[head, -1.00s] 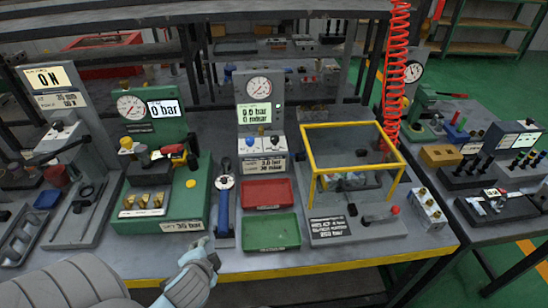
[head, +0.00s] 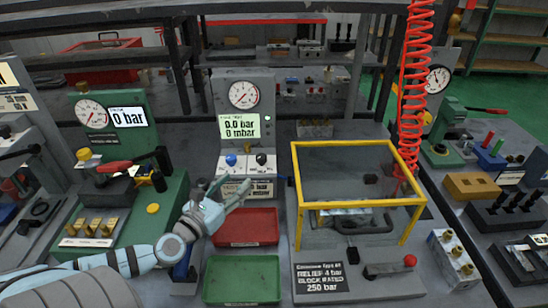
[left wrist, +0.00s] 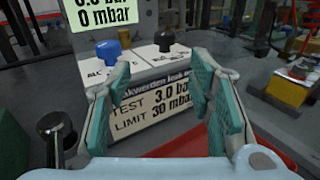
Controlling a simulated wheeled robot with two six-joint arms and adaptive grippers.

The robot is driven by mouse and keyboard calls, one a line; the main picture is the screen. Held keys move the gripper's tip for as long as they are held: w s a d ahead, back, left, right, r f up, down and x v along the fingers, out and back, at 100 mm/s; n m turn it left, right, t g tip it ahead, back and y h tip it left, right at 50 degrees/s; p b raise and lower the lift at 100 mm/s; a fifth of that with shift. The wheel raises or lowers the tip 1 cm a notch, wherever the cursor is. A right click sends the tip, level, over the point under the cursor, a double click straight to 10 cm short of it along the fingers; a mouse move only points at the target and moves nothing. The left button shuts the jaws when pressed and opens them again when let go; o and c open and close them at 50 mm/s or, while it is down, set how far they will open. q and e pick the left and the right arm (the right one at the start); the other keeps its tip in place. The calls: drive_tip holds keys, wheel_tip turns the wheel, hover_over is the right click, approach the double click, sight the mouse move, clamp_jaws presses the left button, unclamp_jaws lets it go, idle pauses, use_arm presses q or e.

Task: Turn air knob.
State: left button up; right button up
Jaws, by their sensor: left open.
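The grey test panel (head: 245,130) has a blue knob (head: 231,160) and a black knob (head: 262,159) side by side below its display. In the left wrist view the blue knob (left wrist: 108,48) is left of the black knob (left wrist: 165,38), each on a white label plate whose lettering is partly hidden or too small to read. My left gripper (head: 232,189) is open and empty, just in front of and below the knobs, touching neither as far as I can tell. In the left wrist view its fingers (left wrist: 161,70) spread around the TEST 3.0 bar plate (left wrist: 150,102). My right gripper is out of view.
A red tray (head: 245,228) and a green tray (head: 242,278) lie below the panel. A yellow-framed guard (head: 345,143) stands close on the right, and a green station (head: 120,200) on the left. A red coiled hose (head: 408,100) hangs at right.

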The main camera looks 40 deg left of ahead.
sight(258, 160)
use_arm(q)
drive_tip(key=w, duration=0.2)
drive_tip(key=w+r+p, duration=0.1)
drive_tip(key=w, duration=0.1)
drive_tip(key=w+p, duration=0.1)
drive_tip(key=w, duration=0.2)
drive_tip(key=shift+r, duration=0.3)
drive_tip(key=w, duration=0.3)
drive_tip(key=w+f, duration=0.1)
drive_tip(key=w, duration=0.1)
drive_tip(key=shift+w+a, duration=0.15)
drive_tip(key=shift+a, duration=0.1)
drive_tip(key=shift+w+r, duration=0.15)
drive_tip(key=shift+w, duration=0.2)
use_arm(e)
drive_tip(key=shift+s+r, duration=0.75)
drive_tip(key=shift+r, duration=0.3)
use_arm(q)
drive_tip(key=shift+c, duration=0.3)
